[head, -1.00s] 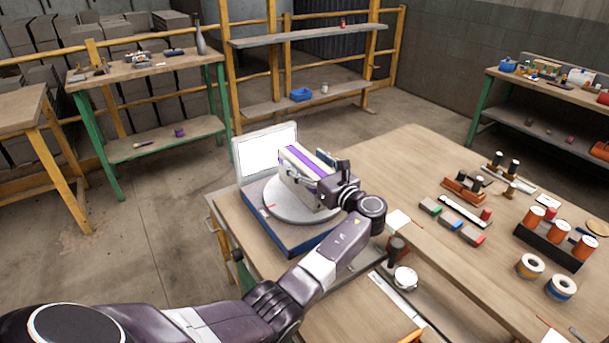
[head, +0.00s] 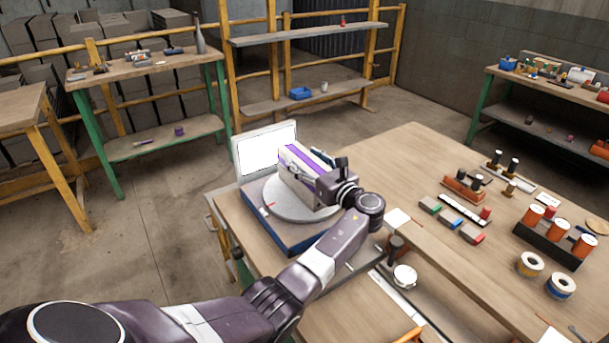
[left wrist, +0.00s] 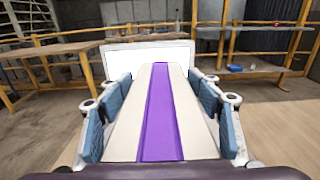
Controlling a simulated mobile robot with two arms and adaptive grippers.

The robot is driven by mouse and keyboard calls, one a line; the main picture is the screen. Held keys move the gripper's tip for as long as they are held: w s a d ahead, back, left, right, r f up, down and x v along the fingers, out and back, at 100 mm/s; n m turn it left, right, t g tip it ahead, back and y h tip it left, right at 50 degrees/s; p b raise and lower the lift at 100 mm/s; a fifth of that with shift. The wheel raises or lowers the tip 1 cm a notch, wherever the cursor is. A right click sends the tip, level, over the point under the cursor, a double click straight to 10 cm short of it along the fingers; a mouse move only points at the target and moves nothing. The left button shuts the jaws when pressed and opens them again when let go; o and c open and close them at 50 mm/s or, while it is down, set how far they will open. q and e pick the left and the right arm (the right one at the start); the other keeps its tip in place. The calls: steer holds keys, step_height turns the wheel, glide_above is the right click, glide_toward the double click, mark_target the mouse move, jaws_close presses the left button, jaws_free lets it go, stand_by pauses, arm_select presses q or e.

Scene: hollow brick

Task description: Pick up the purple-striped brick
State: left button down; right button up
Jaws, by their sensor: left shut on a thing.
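The purple-striped brick (head: 304,169) is a pale block with a purple stripe along its top. It is over the round grey plate (head: 270,206) of a blue-sided device (head: 287,236) on the wooden table; I cannot tell whether it touches the plate. My left gripper (head: 318,178) is shut on the brick. In the left wrist view the brick (left wrist: 160,110) fills the middle, with the blue finger pads of my left gripper (left wrist: 160,112) against both its sides. My right gripper is not in view.
A white panel (head: 266,149) stands behind the plate. On the table's right are colored blocks (head: 451,220), a dark rack of orange cylinders (head: 550,237) and two spools (head: 530,265). A dark-handled tool (head: 396,249) is near my arm. The table's far middle is clear.

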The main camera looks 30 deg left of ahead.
arm_select(q)
steer(key=shift+r, duration=0.25)
